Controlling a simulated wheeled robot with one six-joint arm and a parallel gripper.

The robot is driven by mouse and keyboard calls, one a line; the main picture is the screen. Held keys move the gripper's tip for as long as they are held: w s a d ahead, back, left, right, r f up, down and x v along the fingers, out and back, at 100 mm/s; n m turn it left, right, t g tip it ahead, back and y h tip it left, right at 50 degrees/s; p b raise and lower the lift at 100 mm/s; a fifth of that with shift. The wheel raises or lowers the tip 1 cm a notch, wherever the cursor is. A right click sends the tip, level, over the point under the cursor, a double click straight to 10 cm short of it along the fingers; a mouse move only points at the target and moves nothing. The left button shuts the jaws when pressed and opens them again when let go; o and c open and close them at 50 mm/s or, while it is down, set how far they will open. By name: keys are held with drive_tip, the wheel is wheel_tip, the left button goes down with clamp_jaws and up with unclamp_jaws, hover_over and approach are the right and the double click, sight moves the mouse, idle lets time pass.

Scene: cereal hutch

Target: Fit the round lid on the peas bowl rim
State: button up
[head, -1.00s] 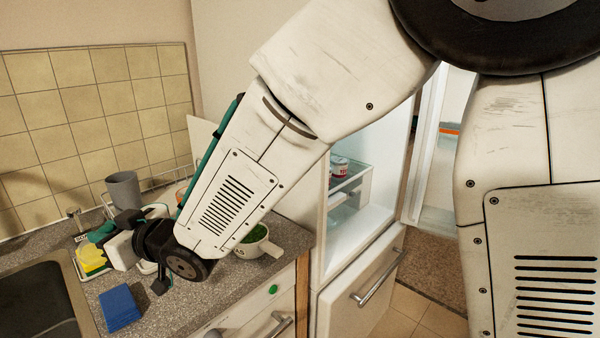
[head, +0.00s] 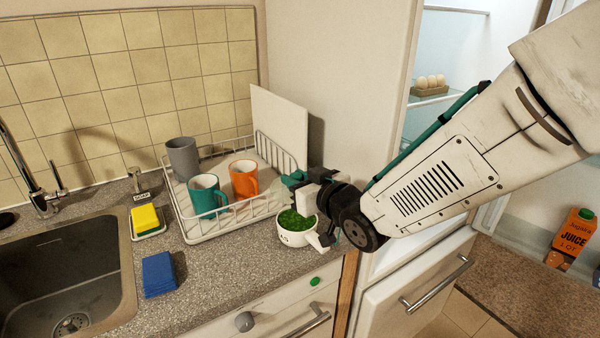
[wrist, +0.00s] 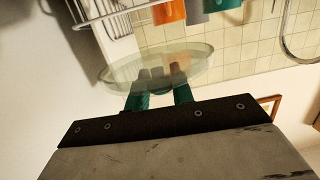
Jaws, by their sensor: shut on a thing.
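The white peas bowl (head: 297,237) stands on the counter in front of the dish rack's right end, filled with green peas (head: 291,220) and uncovered. My gripper (head: 290,179) is just above and behind the bowl in the head view. In the wrist view, the teal fingers of my gripper (wrist: 158,88) are shut on the round translucent lid (wrist: 118,76) near its edge. The lid is apart from the bowl rim. In the head view the lid is hard to make out, and my wrist hides part of the bowl's right side.
The wire dish rack (head: 210,234) holds a teal mug (head: 205,194), an orange mug (head: 243,179), a grey cup (head: 183,158) and a white board (head: 279,125). A yellow sponge (head: 146,219), a blue cloth or sponge (head: 158,274) and the sink (head: 45,290) lie left. The fridge stands right.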

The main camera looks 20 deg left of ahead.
sight(298, 218)
drive_tip(key=shift+f, duration=3.7)
drive_tip(key=shift+f, duration=0.2)
drive_tip(key=o, duration=1)
drive_tip(key=shift+o, duration=0.2)
